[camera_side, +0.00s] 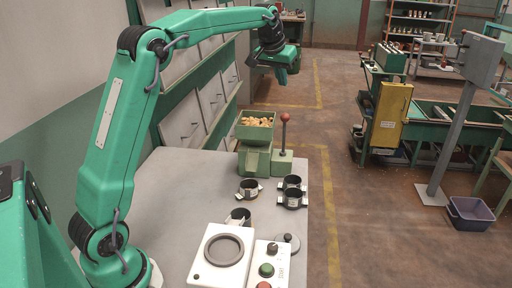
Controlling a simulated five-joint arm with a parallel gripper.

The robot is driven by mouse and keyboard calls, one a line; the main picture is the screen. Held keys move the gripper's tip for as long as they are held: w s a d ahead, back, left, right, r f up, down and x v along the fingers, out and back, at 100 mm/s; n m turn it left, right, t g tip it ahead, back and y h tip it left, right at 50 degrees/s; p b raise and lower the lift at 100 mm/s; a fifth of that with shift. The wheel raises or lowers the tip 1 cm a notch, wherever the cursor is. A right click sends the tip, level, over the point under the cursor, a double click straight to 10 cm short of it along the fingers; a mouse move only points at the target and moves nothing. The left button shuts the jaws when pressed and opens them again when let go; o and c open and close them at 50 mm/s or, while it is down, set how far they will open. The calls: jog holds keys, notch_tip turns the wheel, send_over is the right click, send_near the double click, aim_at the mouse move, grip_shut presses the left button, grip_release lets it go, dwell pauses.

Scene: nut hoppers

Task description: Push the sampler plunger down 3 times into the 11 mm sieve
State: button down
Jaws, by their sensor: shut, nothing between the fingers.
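The sampler is a green hopper (256,133) full of light brown nuts, at the far end of the grey table. Its plunger (285,118) has a red ball knob on an upright rod, just right of the hopper, and stands raised. Several dark round sieves with pale labels lie in front: one before the hopper (249,190), two close together at right (292,199), one nearer (238,217). The labels are too small to read, so I cannot tell which is 11 mm. My gripper (282,80) is shut and empty, high above the plunger knob and apart from it.
A white device with a grey ring (224,250) and a button box (268,268) stand at the table's near end, with a small round lid with a knob (287,243) beside them. The table's left middle is clear. Wall panels (184,121) stand close at left.

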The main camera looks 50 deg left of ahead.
jog(key=s+n+t+y, duration=0.1)
jog(key=s+n+t, duration=0.3)
jog(key=s, duration=0.3)
jog(key=shift+s+n+y, duration=0.2)
jog(key=shift+n+y, duration=0.1)
jog(key=shift+n, duration=0.3)
dwell(0.4)
jog(key=s+d+f+x, duration=0.1)
jog(key=d+x, duration=0.1)
jog(key=x, duration=1)
jog(key=shift+w+f, duration=0.3)
jog(key=shift+f, duration=0.25)
jog(key=shift+a, duration=0.1)
